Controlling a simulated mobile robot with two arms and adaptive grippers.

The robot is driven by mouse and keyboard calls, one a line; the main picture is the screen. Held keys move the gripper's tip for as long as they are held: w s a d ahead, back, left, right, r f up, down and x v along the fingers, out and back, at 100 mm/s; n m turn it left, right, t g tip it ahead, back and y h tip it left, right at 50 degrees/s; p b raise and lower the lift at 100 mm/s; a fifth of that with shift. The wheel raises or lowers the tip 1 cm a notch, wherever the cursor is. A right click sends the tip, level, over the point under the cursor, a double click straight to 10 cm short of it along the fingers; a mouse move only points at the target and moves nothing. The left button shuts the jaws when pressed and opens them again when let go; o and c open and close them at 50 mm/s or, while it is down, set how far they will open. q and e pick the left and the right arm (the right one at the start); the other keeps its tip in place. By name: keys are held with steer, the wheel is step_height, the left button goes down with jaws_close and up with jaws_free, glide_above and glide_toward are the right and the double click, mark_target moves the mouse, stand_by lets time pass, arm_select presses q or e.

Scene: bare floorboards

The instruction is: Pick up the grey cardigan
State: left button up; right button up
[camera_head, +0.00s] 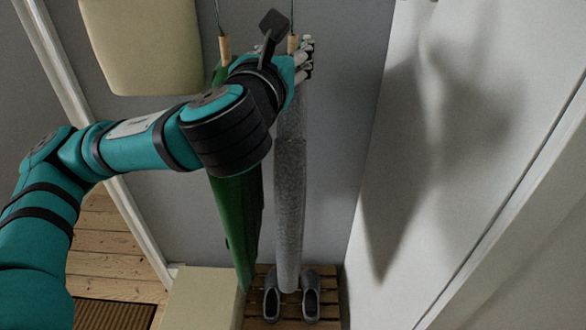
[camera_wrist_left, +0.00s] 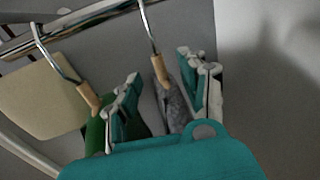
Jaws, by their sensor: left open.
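The grey cardigan (camera_head: 290,190) hangs long and narrow from a hanger with a wooden neck. Its upper part is hidden by my left arm in the head view. My left gripper (camera_head: 304,60) is at the top of the cardigan, just by the hanger's wooden neck. In the left wrist view the gripper (camera_wrist_left: 163,90) is open, and the cardigan's shoulder (camera_wrist_left: 174,106) and hanger neck show between its two fingers. I cannot tell whether the fingers touch the cloth. My right gripper is in neither view.
A green garment (camera_head: 238,225) hangs close on the left, partly behind my arm. A metal rail (camera_wrist_left: 70,22) carries the hanger hooks. Grey shoes (camera_head: 310,295) stand on a slatted rack below. A white door (camera_head: 460,150) is on the right, a cream panel (camera_head: 145,50) at upper left.

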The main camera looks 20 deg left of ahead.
mark_target(292, 43)
arm_select(q)
steer(key=w, duration=0.1)
steer(key=w+p, duration=0.1)
steer(key=w, duration=0.1)
steer(key=w+p, duration=0.1)
steer(key=shift+w+a, duration=0.15)
steer(key=shift+a, duration=0.25)
steer(key=shift+w+f, duration=0.1)
steer(key=shift+w, duration=0.2)
steer(key=shift+s, duration=0.1)
jaws_close()
